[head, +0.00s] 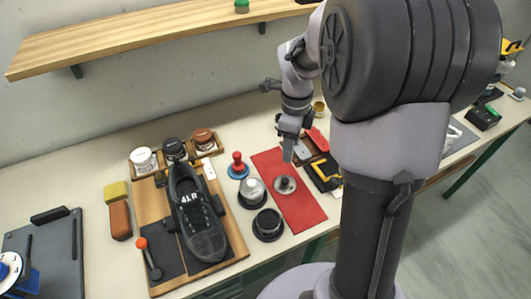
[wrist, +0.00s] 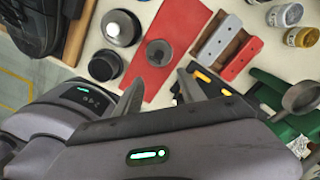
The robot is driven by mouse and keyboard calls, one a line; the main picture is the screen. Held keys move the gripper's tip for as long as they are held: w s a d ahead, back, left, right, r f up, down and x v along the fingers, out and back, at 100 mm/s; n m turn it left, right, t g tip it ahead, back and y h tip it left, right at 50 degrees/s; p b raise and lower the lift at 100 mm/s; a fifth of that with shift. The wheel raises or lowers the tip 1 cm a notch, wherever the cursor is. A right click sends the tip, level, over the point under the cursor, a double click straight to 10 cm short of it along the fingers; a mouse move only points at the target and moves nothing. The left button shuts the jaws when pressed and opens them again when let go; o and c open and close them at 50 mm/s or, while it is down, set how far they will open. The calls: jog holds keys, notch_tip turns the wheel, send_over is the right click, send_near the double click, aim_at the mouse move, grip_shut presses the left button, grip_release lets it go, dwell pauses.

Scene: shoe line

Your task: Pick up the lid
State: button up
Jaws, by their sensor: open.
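The lid, a small round grey metal disc with a knob (head: 285,184), lies on the red mat (head: 305,212). In the wrist view the lid (wrist: 159,53) is just beyond my fingertips, near the middle of the mat (wrist: 181,20). My gripper (head: 288,155) hangs above the mat's back part, pointing down, in the head view. In the wrist view my gripper (wrist: 160,82) is open with nothing between its fingers. The lid is apart from the fingers.
A silver-topped round tin (head: 251,191) and a black round tin (head: 268,224) stand left of the mat. A black shoe (head: 196,215) lies on a wooden board further left. A tray with red and grey blocks (wrist: 228,48) and a yellow-and-black tool (head: 325,174) sit close on the right.

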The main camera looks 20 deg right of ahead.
jog(key=b, duration=0.3)
send_over(286, 179)
jog(key=f, duration=0.9)
jog(key=shift+s+f, duration=0.1)
jog(key=shift+s, duration=0.1)
jog(key=f+b, duration=0.1)
jog(key=f, duration=0.1)
jog(key=f+b, duration=0.2)
jog(key=f, duration=0.1)
jog(key=shift+w+a+f, duration=0.15)
jog(key=shift+w+f, duration=0.05)
jog(key=shift+f, duration=0.15)
jog(key=shift+r, duration=0.2)
grip_shut()
